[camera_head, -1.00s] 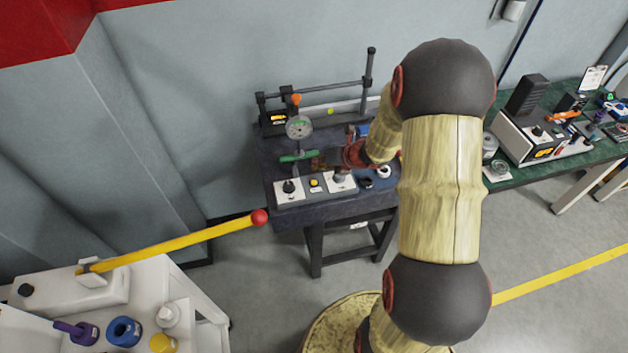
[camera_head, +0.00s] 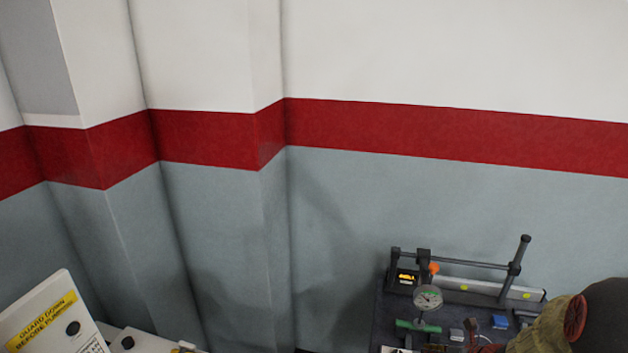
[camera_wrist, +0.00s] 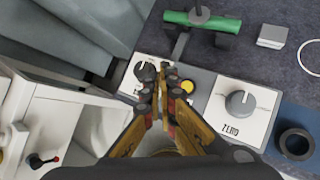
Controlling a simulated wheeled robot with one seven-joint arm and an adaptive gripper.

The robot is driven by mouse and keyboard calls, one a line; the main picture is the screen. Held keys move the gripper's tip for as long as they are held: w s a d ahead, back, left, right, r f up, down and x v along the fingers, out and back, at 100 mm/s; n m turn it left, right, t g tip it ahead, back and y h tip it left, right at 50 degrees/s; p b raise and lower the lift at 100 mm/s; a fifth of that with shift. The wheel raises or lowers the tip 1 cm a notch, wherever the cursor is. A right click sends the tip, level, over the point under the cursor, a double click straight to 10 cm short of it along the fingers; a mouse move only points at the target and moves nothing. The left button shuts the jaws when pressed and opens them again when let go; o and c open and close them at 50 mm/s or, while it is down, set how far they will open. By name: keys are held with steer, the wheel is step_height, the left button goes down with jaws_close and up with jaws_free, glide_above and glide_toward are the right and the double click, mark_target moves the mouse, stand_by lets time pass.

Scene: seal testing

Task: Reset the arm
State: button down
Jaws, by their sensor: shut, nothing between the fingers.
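My arm shows in the head view only at the bottom right corner, as a dark round joint (camera_head: 607,318) and a yellowish covered link (camera_head: 540,332). My gripper shows in the wrist view (camera_wrist: 160,85) with its two fingers together and nothing between them. It is above the front of the test bench (camera_head: 385,318), over a white panel with a dark knob (camera_wrist: 145,70) and beside a yellow button (camera_wrist: 187,86). Whether the fingertips touch the panel is unclear. In the head view the gripper's fingers are not clearly seen.
A ZERO knob (camera_wrist: 240,103), a green cylinder (camera_wrist: 203,20) and a dark ring (camera_wrist: 296,142) lie near my gripper. A dial gauge (camera_head: 428,297) and a rail frame (camera_head: 470,263) stand on the bench. A white guard panel (camera_head: 55,315) is at the left. Walls fill the background.

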steer(key=s+a+r+n+g+b, duration=0.1)
steer(key=s+a+r+n+g, duration=0.3)
steer(key=s+n, duration=0.6)
steer(key=s+a+r+n+g+b, duration=0.15)
steer(key=s+a+r+n, duration=0.5)
steer(key=n, duration=0.75)
steer(key=s+a+r+n+t+h+b, duration=0.2)
steer(key=s+a+r+n+t+h, duration=0.1)
steer(key=s+r+n, duration=0.6)
step_height(320, 180, up, 3)
steer(key=a+n+h, duration=0.1)
steer(key=n, duration=0.1)
steer(key=shift+a+r+n, duration=0.15)
steer(key=shift+n, duration=0.15)
steer(key=c, duration=2.6)
jaws_free()
steer(key=shift+s, duration=0.1)
